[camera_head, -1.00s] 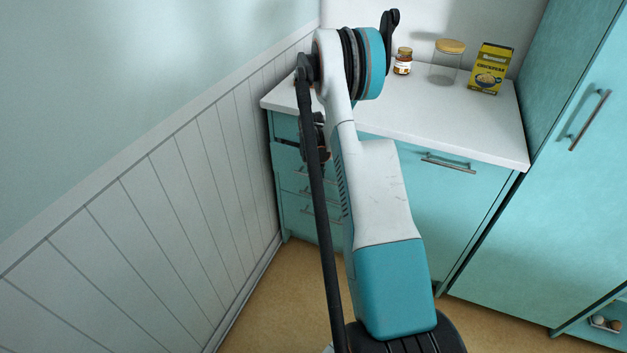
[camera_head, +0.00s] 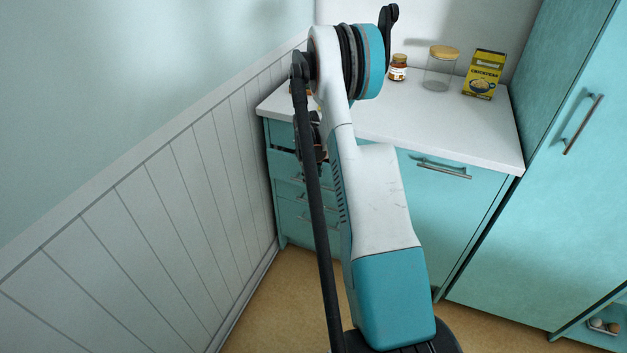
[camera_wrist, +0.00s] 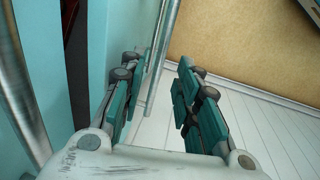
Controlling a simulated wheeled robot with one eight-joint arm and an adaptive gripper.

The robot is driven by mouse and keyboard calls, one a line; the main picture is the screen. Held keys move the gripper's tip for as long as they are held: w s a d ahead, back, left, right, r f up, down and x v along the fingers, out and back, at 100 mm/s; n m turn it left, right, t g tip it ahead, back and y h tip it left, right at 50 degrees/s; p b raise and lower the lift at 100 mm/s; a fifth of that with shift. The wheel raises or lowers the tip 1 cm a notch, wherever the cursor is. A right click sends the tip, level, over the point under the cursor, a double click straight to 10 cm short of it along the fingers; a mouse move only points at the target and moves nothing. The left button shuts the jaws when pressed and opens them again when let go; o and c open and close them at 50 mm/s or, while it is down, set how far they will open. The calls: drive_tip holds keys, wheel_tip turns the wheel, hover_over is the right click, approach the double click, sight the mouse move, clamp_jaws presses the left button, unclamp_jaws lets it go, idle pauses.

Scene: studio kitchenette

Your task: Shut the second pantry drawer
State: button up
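A stack of teal drawers stands at the left end of the counter, partly hidden behind my arm. The second drawer from the top (camera_head: 284,165) stands a little out, with a dark gap above its front. In the wrist view a dark gap (camera_wrist: 76,60) runs between teal panels, with a metal bar handle (camera_wrist: 22,85) at the left and another bar (camera_wrist: 160,50) near the fingertips. My gripper (camera_wrist: 157,70) is open, its two fingers apart with nothing seen held between them. In the head view it is mostly hidden behind my arm, close to the drawers.
The white counter (camera_head: 440,125) holds a small jar (camera_head: 398,68), a glass jar with a wooden lid (camera_head: 441,70) and a yellow box (camera_head: 484,75). A panelled wall (camera_head: 150,220) closes in on the left. A tall teal cabinet (camera_head: 545,200) stands right. Brown floor (camera_head: 270,310) lies in front.

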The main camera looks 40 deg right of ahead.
wheel_tip(320, 180, up, 9)
drive_tip(key=a, duration=0.1)
drive_tip(key=shift+s+a, duration=0.35)
